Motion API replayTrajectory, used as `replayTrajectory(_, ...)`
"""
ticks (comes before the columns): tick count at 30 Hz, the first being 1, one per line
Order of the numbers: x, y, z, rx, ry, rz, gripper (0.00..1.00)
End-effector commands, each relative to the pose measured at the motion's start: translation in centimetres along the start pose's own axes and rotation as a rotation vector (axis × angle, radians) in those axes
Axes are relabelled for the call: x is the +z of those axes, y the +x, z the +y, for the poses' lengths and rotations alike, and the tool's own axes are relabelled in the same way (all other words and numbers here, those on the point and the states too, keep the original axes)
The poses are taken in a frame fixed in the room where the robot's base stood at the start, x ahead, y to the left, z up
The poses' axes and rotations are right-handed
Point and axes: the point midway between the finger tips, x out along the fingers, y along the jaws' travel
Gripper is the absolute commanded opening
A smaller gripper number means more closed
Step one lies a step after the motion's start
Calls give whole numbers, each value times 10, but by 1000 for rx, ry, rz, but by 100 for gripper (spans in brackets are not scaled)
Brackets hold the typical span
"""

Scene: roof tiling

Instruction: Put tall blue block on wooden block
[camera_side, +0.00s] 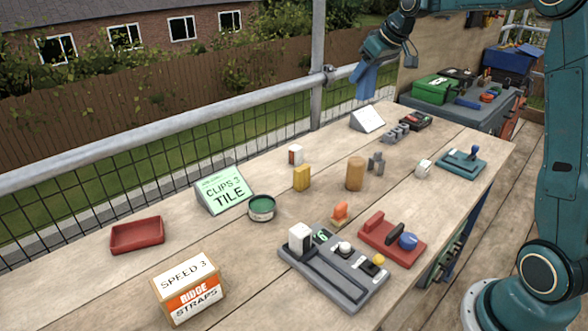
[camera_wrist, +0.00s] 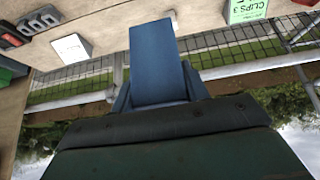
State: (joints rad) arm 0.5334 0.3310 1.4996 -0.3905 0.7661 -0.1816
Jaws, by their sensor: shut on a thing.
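The tall blue block (camera_side: 365,82) is held in my gripper (camera_side: 368,68), above the far part of the table by the railing in the side view. In the wrist view the blue block (camera_wrist: 157,55) sticks out between the fingers of my gripper (camera_wrist: 160,100), which is shut on it. The wooden block (camera_side: 355,173), a brown round-sided piece, stands upright on the table, below and nearer the camera than my gripper. Its top is bare. It cannot be made out in the wrist view.
A yellow block (camera_side: 302,178) and a small grey piece (camera_side: 376,162) stand near the wooden block. A white sloped card (camera_side: 367,119) lies below my gripper. A green sign (camera_side: 224,190), a tin (camera_side: 261,207) and a grey control panel (camera_side: 333,270) are nearer the camera. A metal railing (camera_side: 170,125) runs behind.

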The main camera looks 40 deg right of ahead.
Motion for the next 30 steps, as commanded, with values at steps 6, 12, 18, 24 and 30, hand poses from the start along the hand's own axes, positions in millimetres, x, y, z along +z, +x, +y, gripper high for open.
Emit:
replayTrajectory(6, 21, 32, -1, -3, 0, -5, 22)
replayTrajectory(12, 42, 63, -1, -2, 0, -6, 22)
replayTrajectory(18, 62, 95, -1, -2, 0, -4, 22)
replayTrajectory(24, 75, 116, -1, -1, -1, -2, 22)
replayTrajectory(30, 78, 122, 0, 0, -2, -1, 22)
